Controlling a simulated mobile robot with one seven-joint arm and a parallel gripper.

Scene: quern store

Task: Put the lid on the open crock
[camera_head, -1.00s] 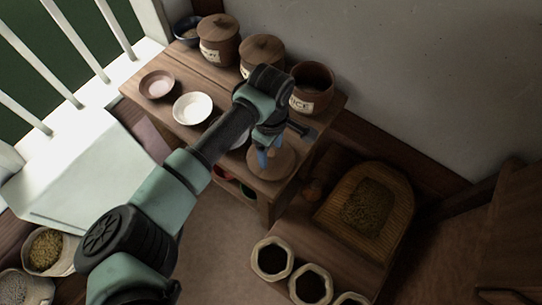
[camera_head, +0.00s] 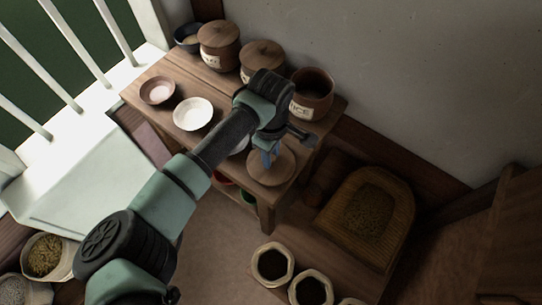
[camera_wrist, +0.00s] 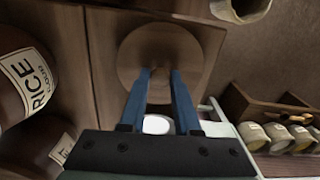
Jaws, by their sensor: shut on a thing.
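The open crock (camera_head: 311,98) is brown with a pale RICE label and a dark, uncovered mouth. It stands at the back right of the wooden table, and part of it shows at the left of the wrist view (camera_wrist: 18,85). The lid (camera_head: 284,172) is a round wooden disc at the table's front right corner; it also shows in the wrist view (camera_wrist: 160,40). My gripper (camera_head: 268,160) is above the lid, its blue fingers shut on the lid's small knob. I cannot tell whether the lid touches the table top.
Two lidded crocks (camera_head: 218,45) (camera_head: 262,60) stand left of the open one, along the wall. Open sacks (camera_head: 273,264) and a woven tray of grain (camera_head: 370,212) lie lower right.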

